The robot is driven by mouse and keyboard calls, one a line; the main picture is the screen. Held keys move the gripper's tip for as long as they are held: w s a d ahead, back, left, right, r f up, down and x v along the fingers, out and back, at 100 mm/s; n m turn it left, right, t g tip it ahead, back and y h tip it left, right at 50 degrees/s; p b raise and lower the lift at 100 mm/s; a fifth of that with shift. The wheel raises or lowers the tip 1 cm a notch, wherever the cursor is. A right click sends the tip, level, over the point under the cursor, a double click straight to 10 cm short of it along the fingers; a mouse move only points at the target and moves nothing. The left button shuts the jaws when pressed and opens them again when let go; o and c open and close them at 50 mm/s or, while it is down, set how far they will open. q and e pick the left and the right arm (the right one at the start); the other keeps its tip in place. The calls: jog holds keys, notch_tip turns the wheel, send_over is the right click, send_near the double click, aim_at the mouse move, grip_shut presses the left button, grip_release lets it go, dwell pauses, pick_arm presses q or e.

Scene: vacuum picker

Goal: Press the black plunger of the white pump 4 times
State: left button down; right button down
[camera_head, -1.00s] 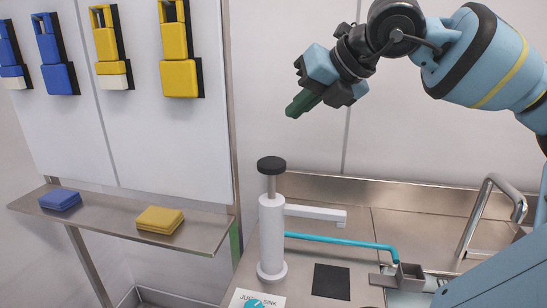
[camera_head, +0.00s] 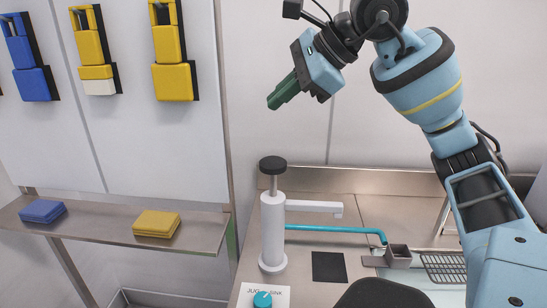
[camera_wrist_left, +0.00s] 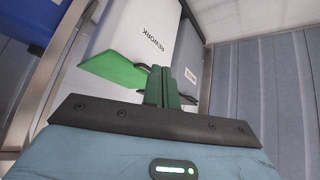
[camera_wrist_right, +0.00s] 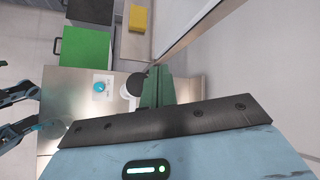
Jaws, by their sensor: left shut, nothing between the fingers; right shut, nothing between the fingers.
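The white pump (camera_head: 273,235) stands upright on the steel counter in the head view. Its round black plunger (camera_head: 272,165) sits on top of a raised pale rod. My right gripper (camera_head: 273,103) is shut and empty, its green fingers pointing down-left, apart from and above the plunger. In the right wrist view the black plunger (camera_wrist_right: 137,84) shows just left of the green fingers (camera_wrist_right: 157,82). My left gripper (camera_wrist_left: 165,72) is shut and empty in the left wrist view, near a white bin marked REWORK; it is not seen in the head view.
A black square (camera_head: 328,267) and a turquoise knob (camera_head: 262,299) are on the counter. A wall rises behind the counter.

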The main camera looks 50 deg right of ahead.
aim_at(279, 162)
pick_arm(q)
jog(key=shift+w, duration=0.15)
pick_arm(e)
jog(key=shift+a+r+n, duration=0.2)
jog(key=shift+n, duration=0.2)
pick_arm(q)
jog(key=shift+f, duration=0.1)
pick_arm(e)
jog(key=shift+f, duration=0.15)
